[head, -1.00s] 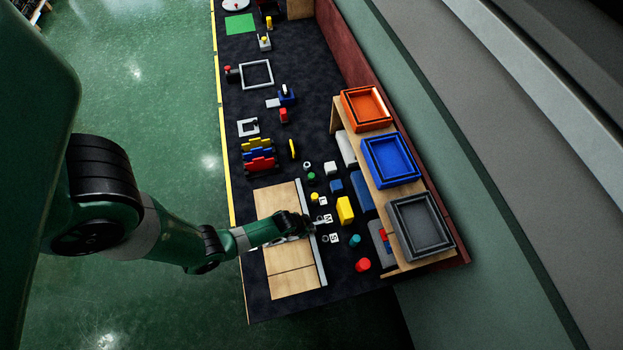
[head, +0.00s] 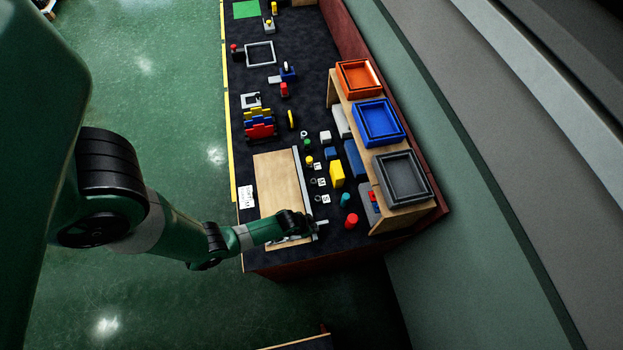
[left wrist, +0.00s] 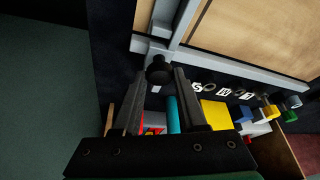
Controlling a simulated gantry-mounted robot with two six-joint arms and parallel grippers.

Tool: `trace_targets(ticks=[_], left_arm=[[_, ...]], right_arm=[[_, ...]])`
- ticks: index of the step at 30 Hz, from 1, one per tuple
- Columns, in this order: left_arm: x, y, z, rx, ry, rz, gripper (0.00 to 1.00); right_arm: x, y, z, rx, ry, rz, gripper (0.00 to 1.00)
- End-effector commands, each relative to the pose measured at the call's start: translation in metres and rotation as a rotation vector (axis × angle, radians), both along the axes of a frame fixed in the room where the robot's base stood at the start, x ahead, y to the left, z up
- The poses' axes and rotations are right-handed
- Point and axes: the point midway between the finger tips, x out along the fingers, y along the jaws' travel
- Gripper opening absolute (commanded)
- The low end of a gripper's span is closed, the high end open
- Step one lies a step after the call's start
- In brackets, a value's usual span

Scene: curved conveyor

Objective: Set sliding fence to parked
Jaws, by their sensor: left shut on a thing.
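The sliding fence (left wrist: 184,22) is a grey bar crossing a wooden board (head: 280,185). In the head view the fence (head: 290,243) lies at the board's near end, past the S label, partly under my arm. A grey rail (head: 304,190) runs along the board's right edge. My left gripper (head: 312,226) is at this rail's near end. In the left wrist view my left gripper (left wrist: 160,72) is shut on the fence's black knob (left wrist: 158,68), which sits between the fingertips. My right gripper is not in view.
Label tiles, including S (head: 326,198), lie right of the rail. A red cylinder (head: 351,221), teal cylinder (head: 345,200) and yellow block (head: 336,173) stand beyond them. A wooden shelf carries a grey tray (head: 379,172) and other trays. A white card (head: 246,196) lies left of the board.

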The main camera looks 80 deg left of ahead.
Motion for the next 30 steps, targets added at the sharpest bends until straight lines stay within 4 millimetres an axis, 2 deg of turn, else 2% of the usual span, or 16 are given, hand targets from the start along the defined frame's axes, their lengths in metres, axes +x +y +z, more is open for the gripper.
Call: trace_targets(ticks=[4,5,9,17,20,23,30], left_arm=[[0.001,-0.001,0.001,-0.004,-0.002,-0.001,0.00],[0.001,-0.001,0.001,-0.004,-0.002,-0.001,0.47],[0.000,-0.001,0.001,-0.003,-0.001,-0.001,0.71],[0.000,-0.001,0.001,-0.001,0.000,0.000,0.71],[-0.002,-0.001,0.007,0.000,0.000,-0.001,0.71],[-0.007,-0.004,0.023,0.000,0.000,-0.001,0.71],[-0.027,-0.013,0.076,-0.001,-0.001,-0.003,0.71]], right_arm=[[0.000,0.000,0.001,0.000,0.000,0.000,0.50],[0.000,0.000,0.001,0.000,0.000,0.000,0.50],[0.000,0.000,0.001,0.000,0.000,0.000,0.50],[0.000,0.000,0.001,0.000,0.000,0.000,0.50],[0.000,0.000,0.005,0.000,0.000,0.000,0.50],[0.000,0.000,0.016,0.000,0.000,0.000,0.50],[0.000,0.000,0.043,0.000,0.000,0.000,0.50]])
